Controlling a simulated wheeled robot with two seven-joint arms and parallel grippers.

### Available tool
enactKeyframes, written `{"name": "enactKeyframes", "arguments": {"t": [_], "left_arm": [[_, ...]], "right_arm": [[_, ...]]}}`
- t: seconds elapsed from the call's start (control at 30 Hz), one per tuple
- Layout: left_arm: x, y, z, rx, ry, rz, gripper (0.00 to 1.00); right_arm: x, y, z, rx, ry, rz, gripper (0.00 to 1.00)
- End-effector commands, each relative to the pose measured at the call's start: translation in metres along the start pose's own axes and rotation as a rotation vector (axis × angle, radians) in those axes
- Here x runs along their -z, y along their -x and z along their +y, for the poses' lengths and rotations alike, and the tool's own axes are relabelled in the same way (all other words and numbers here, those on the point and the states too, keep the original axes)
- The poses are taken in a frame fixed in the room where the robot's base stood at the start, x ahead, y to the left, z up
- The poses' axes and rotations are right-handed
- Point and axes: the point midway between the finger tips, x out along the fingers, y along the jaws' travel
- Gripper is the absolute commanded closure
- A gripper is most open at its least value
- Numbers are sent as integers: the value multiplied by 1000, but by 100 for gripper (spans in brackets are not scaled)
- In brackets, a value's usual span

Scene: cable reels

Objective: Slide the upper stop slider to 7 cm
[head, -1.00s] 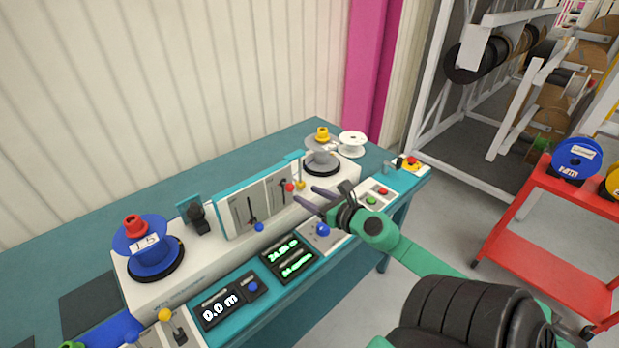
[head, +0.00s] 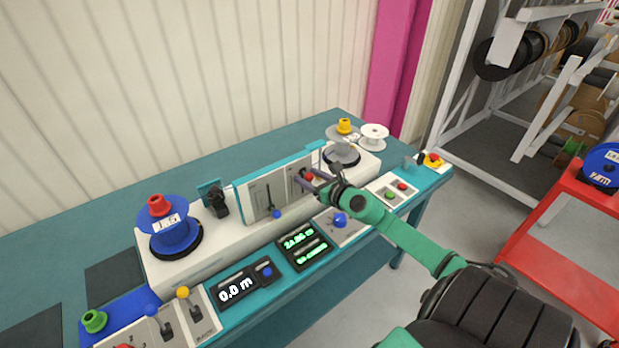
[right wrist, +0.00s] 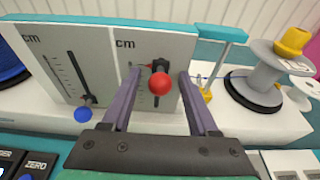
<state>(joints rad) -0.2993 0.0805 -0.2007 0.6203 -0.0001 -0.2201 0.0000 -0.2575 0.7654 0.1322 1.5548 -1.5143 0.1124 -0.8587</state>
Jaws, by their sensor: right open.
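The upright panel holds two vertical slots marked "cm". The slider with the red knob (right wrist: 160,83) stands near the top of the right slot; it also shows in the head view (head: 308,176). The slider with the blue knob (right wrist: 82,114) stands at the bottom of the left slot; it also shows in the head view (head: 276,214). I cannot read which is named upper stop. My right gripper (right wrist: 160,75) is open, its fingers on either side of the red knob with gaps showing. In the head view it (head: 303,178) reaches the panel from the right. My left gripper is out of view.
A blue reel (head: 173,232) stands left of the panel, a grey reel (head: 343,155) right of it. A thin yellow-knobbed post (right wrist: 206,95) stands close to the right finger. Displays (head: 237,289) and levers (head: 184,294) line the bench front. A red cart (head: 572,225) stands right.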

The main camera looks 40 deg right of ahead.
Motion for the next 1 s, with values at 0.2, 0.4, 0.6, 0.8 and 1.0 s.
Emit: {"name": "enactKeyframes", "arguments": {"t": [0.2, 0.4, 0.6, 0.8, 1.0], "left_arm": [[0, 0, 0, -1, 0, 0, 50], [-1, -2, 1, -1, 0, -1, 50], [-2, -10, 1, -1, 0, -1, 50], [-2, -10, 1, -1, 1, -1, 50], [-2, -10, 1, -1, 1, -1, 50]], "right_arm": [[0, 0, 0, 0, 0, 0, 97], [2, 0, 0, 0, -1, 0, 97], [11, -2, 0, 0, -1, 1, 97], [10, -2, 0, 0, -1, 1, 97], [10, -2, 0, 0, -1, 0, 97]]}}
